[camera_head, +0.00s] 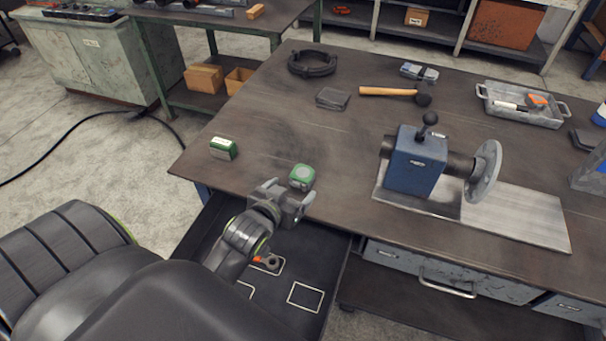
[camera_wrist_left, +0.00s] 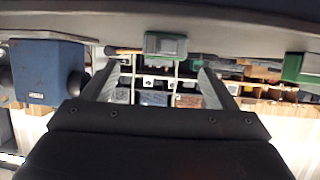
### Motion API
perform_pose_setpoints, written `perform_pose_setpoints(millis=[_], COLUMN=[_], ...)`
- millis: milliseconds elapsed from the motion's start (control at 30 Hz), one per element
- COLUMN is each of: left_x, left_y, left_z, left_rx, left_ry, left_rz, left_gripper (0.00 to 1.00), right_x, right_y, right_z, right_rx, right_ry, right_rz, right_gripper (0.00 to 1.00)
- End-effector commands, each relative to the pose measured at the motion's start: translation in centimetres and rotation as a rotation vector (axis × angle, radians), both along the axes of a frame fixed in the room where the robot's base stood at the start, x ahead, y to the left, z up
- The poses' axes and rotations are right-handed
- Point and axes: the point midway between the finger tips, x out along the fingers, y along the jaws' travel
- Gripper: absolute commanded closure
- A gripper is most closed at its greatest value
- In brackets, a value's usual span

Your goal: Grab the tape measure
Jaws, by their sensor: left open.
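The tape measure (camera_head: 302,177), a small green and grey rounded case, sits at the front left edge of the workbench. My left gripper (camera_head: 288,203) is open, just in front of it on the near side. In the left wrist view the tape measure (camera_wrist_left: 165,44) shows ahead between the two open fingers (camera_wrist_left: 153,85), above their tips in the picture. Nothing is held between the fingers. I cannot tell from these views whether a finger touches it. My right gripper is not in view.
A green and white box (camera_head: 223,148) stands to the left on the bench. A blue vise-like block with a flange (camera_head: 415,160) stands to the right. An open drawer (camera_head: 305,297) lies below my left gripper. A hammer (camera_head: 395,91) and grey block (camera_head: 333,98) lie farther back.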

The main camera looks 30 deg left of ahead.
Motion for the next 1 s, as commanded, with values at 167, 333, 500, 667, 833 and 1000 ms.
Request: perform_pose_setpoints(millis=[167,333,500,667,833,1000], left_x=[2.9,4.4,5.1,6.6,8.6,9.6], left_y=[0.5,0.7,0.8,1.4,1.9,2.1], left_z=[-1.0,-1.8,-2.0,-2.0,-2.7,-3.2], left_rx=[0.002,0.000,0.001,0.003,0.001,0.001], left_ry=[-0.001,0.000,-0.001,0.000,0.000,0.000], left_rz=[-0.001,0.000,0.000,-0.001,0.000,0.000], left_gripper=[0.20,0.20,0.20,0.20,0.20,0.20], right_x=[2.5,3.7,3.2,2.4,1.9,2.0], right_y=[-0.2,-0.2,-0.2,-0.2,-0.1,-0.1], right_z=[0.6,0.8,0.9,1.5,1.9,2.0], right_rx=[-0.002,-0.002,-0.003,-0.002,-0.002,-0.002], right_ry=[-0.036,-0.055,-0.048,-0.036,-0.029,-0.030], right_rz=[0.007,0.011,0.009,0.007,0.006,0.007], right_gripper=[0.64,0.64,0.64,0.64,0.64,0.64])
